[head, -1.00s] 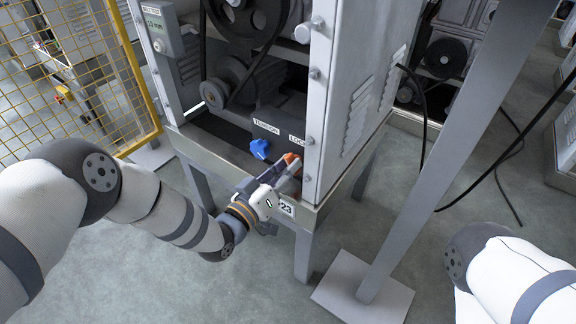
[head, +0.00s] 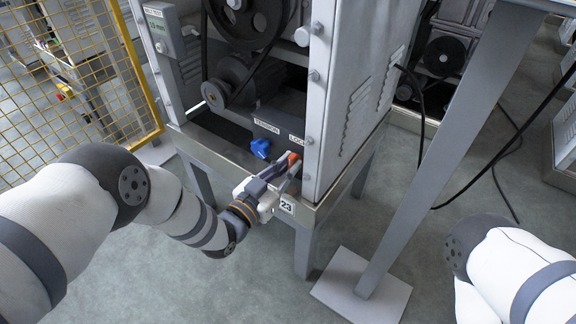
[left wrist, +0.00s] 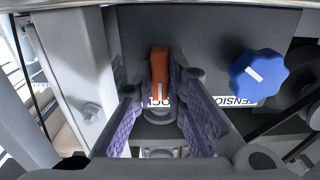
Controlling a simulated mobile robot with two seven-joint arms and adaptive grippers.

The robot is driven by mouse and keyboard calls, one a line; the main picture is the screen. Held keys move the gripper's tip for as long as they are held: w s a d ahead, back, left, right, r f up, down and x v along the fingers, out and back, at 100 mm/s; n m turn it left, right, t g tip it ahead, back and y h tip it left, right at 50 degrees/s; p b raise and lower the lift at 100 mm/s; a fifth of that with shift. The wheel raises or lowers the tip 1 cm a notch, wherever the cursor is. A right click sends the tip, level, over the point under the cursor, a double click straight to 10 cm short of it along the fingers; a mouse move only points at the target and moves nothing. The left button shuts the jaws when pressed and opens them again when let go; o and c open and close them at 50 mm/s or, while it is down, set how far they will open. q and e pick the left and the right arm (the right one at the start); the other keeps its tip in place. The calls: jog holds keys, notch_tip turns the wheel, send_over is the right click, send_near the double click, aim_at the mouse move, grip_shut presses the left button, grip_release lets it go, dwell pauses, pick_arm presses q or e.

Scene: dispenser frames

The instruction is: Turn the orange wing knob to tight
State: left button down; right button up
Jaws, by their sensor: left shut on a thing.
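The orange wing knob (head: 292,159) sits on the dark panel low in the machine's opening, beside the LOCK label. In the left wrist view the orange knob (left wrist: 160,74) stands nearly upright in the picture, with a white mark on its near end. My left gripper (head: 288,170) reaches in from the front, shut on the orange knob. Its purple-padded fingers (left wrist: 160,90) lie on both sides of the knob, which partly hides the LOCK label. My right gripper is out of view; only part of the right arm shows.
A blue lobed knob (head: 260,148) by the TENSION label is close to the left of my gripper; it also shows in the left wrist view (left wrist: 258,75). The cabinet's side panel (head: 345,100) is close on the right. A grey post (head: 425,160) and yellow mesh fence (head: 85,70) flank the machine.

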pick_arm(q)
jog(key=shift+r, duration=0.1)
dwell(0.3)
jog(key=c, duration=1.6)
grip_release()
jog(key=shift+d, duration=0.1)
jog(key=v, duration=1.2)
